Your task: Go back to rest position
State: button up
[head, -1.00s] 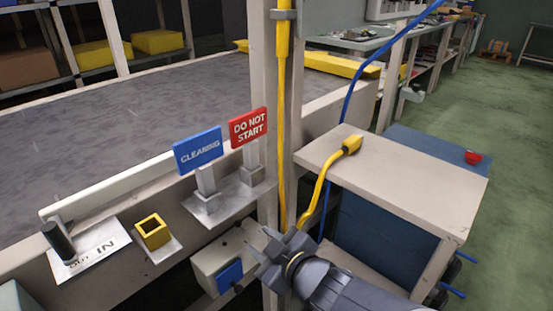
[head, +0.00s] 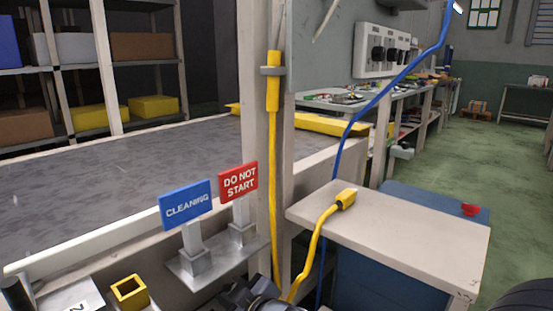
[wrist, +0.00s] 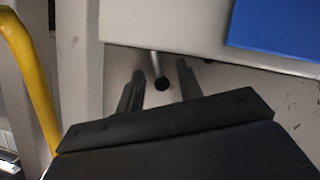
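My gripper (wrist: 158,82) is open in the wrist view, its two dark fingers apart. A blue plate (wrist: 275,28) is at the upper right of that view. In the head view, only part of my gripper and wrist shows at the bottom edge, left of the yellow cable (head: 272,190), and its fingers cannot be made out clearly.
A blue CLEANING sign (head: 186,205) and a red DO NOT START sign (head: 238,182) stand on a metal bracket. A yellow plug (head: 345,199) lies on a pale-topped cabinet (head: 420,232). A yellow square holder (head: 130,291) is at lower left. Open green floor (head: 430,160) lies at right.

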jog(key=p+v, duration=0.6)
jog(key=v, duration=0.5)
jog(key=b+x, duration=0.2)
jog(key=x, duration=0.1)
jog(key=b+x, duration=0.2)
jog(key=x, duration=0.2)
jog(key=b+x, duration=0.3)
jog(key=x, duration=0.1)
jog(key=shift+f, duration=0.3)
jog(key=shift+w+r+p, duration=0.1)
jog(key=shift+r+p, duration=0.4)
jog(key=shift+p, duration=0.45)
jog(key=p, duration=0.2)
jog(key=m+p, duration=0.1)
jog(key=p, duration=0.1)
jog(key=shift+w+d+r+m+g, duration=0.1)
jog(key=shift+w+d+m+g, duration=0.05)
jog(key=shift+d+m+g, duration=0.2)
jog(key=shift+w+m+g+y+p, duration=0.1)
jog(key=shift+m+g+y+p, duration=0.25)
jog(key=shift+p, duration=0.55)
